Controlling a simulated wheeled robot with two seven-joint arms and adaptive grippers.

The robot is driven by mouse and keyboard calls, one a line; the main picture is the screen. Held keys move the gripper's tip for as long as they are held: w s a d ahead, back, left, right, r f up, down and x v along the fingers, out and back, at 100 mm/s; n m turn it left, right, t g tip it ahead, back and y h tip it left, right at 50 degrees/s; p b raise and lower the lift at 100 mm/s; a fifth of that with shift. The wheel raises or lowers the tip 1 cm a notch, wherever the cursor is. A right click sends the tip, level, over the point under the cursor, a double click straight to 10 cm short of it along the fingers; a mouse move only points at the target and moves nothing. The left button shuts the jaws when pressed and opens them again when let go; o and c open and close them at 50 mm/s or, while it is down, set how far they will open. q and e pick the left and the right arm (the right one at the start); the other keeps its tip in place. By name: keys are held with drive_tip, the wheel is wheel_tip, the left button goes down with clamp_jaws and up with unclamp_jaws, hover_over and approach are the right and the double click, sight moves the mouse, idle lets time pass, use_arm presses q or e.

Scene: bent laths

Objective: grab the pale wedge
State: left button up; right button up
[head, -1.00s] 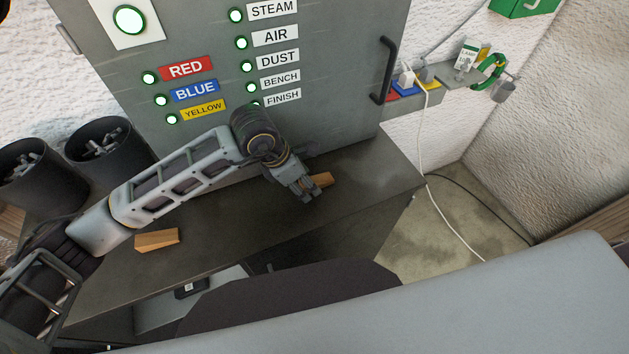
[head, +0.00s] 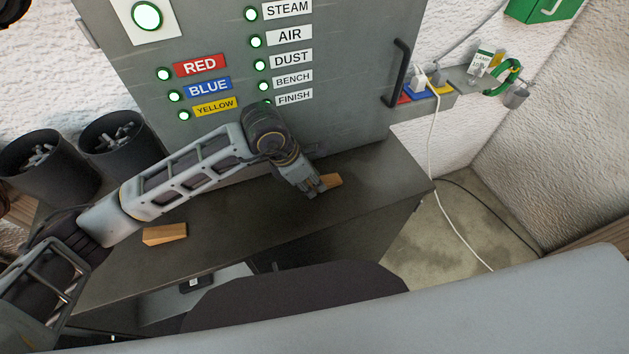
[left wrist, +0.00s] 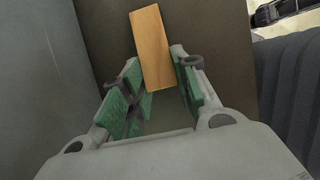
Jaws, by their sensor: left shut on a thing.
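Two tan wooden wedges lie on the dark bench top. One wedge (head: 332,181) is at the right, at the fingertips of my left gripper (head: 322,185). The left wrist view shows this wedge (left wrist: 151,48) between the green-padded fingers (left wrist: 160,92), its far end reaching out past the tips. My left gripper is shut on it, low at the bench top. The other wedge (head: 165,234) lies free near the front edge, below my left forearm. Their colours are close, so I cannot tell which is the paler. My right gripper is not in view.
A grey cabinet (head: 345,90) with labelled lamps and a black handle (head: 397,72) stands behind the bench (head: 260,215). Two dark bins (head: 45,165) stand at the left. A white cable (head: 432,140) hangs at the right. The bench right of the held wedge is clear.

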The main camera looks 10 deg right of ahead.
use_arm(q)
wheel_tip(320, 180, up, 8)
drive_tip(key=shift+r+b, duration=0.1)
drive_tip(key=shift+b, duration=0.85)
drive_tip(key=shift+r, duration=0.8)
